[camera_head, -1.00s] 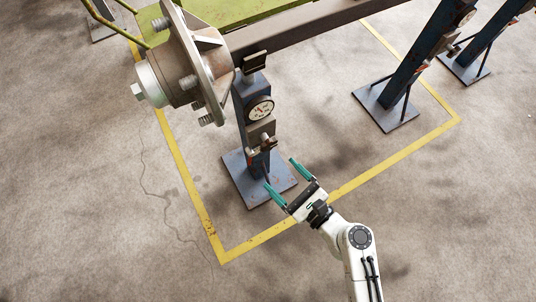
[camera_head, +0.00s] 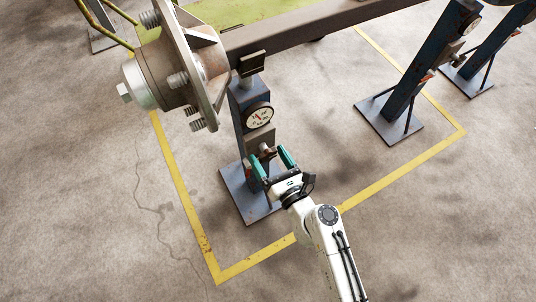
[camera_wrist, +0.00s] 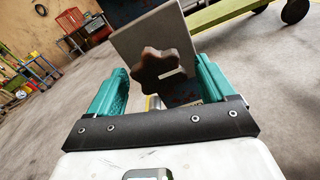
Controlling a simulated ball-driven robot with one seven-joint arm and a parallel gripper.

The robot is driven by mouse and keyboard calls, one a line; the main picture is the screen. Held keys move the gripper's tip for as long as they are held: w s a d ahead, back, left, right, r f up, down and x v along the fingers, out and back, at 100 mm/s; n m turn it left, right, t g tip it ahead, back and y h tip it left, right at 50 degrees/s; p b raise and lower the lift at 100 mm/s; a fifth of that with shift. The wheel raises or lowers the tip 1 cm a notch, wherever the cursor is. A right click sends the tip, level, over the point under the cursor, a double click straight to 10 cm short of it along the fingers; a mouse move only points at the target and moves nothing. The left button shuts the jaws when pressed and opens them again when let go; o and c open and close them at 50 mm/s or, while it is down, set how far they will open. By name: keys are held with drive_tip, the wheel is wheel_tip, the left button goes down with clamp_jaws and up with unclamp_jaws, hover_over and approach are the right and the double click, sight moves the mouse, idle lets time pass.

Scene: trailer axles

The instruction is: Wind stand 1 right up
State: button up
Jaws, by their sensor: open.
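The nearest blue stand (camera_head: 240,130) stands upright on a square base plate, under the beam by the wheel hub; I cannot read a number on it. A round dial (camera_head: 259,115) is on its face. In the wrist view a dark, worn star-shaped knob (camera_wrist: 158,66) sits in front of a grey plate (camera_wrist: 140,36) on the stand. My gripper (camera_head: 268,161) is open at the stand, below the dial. In the wrist view its teal fingers (camera_wrist: 160,74) lie left and right of the knob with gaps showing; I cannot tell how deep they reach.
The hub (camera_head: 180,70) with studs overhangs at upper left, on the end of the beam (camera_head: 300,30). More blue stands (camera_head: 415,80) are at the right. The floor in front is clear.

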drive_tip(key=shift+w+a, duration=0.35)
drive_tip(key=shift+w, duration=0.1)
drive_tip(key=c, duration=1)
drive_tip(key=shift+o, duration=0.2)
drive_tip(key=shift+n, duration=0.3)
